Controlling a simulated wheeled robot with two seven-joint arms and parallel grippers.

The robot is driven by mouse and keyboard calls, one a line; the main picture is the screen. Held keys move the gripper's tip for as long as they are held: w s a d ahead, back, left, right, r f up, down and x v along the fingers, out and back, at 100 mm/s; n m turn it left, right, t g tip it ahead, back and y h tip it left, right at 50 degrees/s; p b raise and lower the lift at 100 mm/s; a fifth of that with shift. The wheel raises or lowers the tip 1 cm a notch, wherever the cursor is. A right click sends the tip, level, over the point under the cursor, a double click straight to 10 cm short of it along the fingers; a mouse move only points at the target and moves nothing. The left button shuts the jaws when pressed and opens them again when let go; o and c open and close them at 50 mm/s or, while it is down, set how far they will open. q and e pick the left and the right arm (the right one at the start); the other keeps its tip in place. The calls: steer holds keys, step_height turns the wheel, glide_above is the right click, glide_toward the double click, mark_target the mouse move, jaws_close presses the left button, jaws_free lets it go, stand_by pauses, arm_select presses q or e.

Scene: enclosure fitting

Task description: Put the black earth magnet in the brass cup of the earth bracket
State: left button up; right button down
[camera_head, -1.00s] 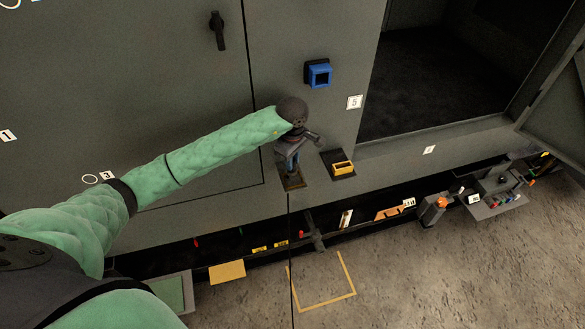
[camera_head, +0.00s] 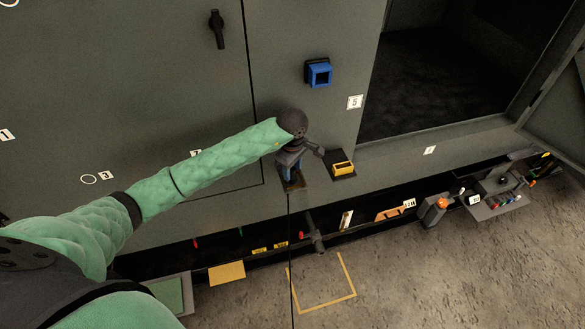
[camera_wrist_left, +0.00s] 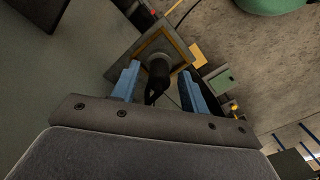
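My left gripper (camera_head: 292,182) is low on the cabinet front, over a brown-edged bracket (camera_head: 294,186) that it mostly hides. In the left wrist view, the two blue fingers of the gripper (camera_wrist_left: 162,88) stand apart, with gaps on both sides of a dark upright cylinder, which looks like the black earth magnet (camera_wrist_left: 158,76). Its far end is at a round grey cup (camera_wrist_left: 155,57) in the middle of a square plate with a brass-coloured border (camera_wrist_left: 180,51). I cannot tell how deep it sits. My right gripper is not in view.
A yellow-framed bracket (camera_head: 343,168) sits just right of the gripper, and a blue-framed socket (camera_head: 319,73) is above. An open dark compartment (camera_head: 430,80) is at the right. A ledge with several small parts runs below. The floor (camera_head: 400,280) in front is mostly clear.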

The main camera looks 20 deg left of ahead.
mark_target(293, 169)
arm_select(q)
steer(key=shift+r, duration=0.1)
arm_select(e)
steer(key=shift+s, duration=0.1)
arm_select(q)
steer(key=shift+r, duration=0.25)
step_height(293, 169, up, 12)
steer(key=p, duration=0.2)
steer(key=shift+f, duration=0.25)
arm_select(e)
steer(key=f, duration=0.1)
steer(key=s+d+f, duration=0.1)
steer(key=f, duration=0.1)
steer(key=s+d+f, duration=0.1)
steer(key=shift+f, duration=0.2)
arm_select(q)
steer(key=shift+d, duration=0.1)
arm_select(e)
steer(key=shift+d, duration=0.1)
